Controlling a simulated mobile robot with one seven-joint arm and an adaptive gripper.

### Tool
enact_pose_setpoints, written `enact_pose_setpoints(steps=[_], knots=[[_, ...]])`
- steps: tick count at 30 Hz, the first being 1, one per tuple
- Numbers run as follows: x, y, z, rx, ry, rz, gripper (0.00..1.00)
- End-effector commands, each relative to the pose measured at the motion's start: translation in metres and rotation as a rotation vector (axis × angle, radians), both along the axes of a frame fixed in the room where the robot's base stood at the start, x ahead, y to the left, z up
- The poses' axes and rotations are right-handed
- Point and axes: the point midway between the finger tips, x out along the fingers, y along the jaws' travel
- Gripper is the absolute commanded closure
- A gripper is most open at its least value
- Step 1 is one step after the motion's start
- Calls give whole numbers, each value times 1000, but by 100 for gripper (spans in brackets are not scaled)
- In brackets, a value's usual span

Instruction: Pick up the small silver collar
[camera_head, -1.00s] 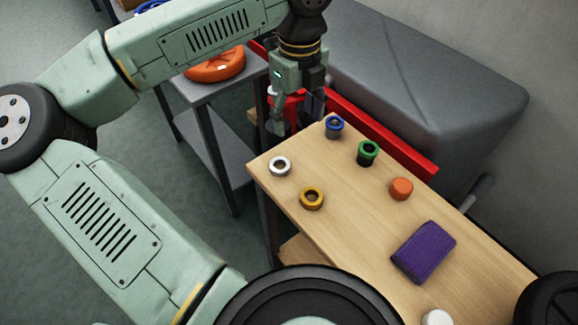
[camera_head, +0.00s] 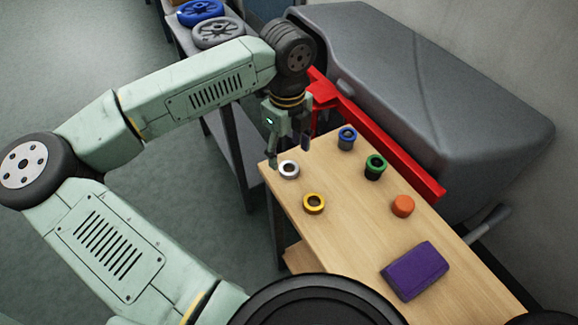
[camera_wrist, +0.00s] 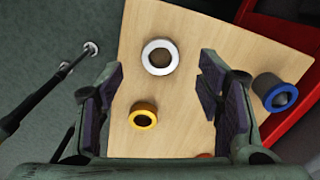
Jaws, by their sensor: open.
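The small silver collar (camera_head: 289,169) is a pale ring lying flat near the far left corner of the wooden table. In the wrist view the collar (camera_wrist: 160,57) lies ahead of the fingertips, roughly between their lines. My gripper (camera_head: 288,152) points down above the table's far left end, close to the collar and just behind it in the head view. No contact with the collar shows.
A yellow ring (camera_head: 314,204) lies nearest the collar. A blue cup-like piece (camera_head: 347,139), a green one (camera_head: 375,167), an orange piece (camera_head: 402,206) and a purple block (camera_head: 415,270) stand on the wooden table (camera_head: 345,235). A red beam (camera_head: 395,160) runs behind it.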

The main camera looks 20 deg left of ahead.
Motion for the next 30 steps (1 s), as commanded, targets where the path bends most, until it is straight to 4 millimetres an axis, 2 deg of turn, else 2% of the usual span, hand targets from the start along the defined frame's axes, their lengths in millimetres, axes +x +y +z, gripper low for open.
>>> enact_pose_setpoints(steps=[9,18,30], knots=[[0,-1,-42,-3,3,-1,40],[0,0,-48,0,1,-1,40],[0,0,-48,0,1,-1,67]])
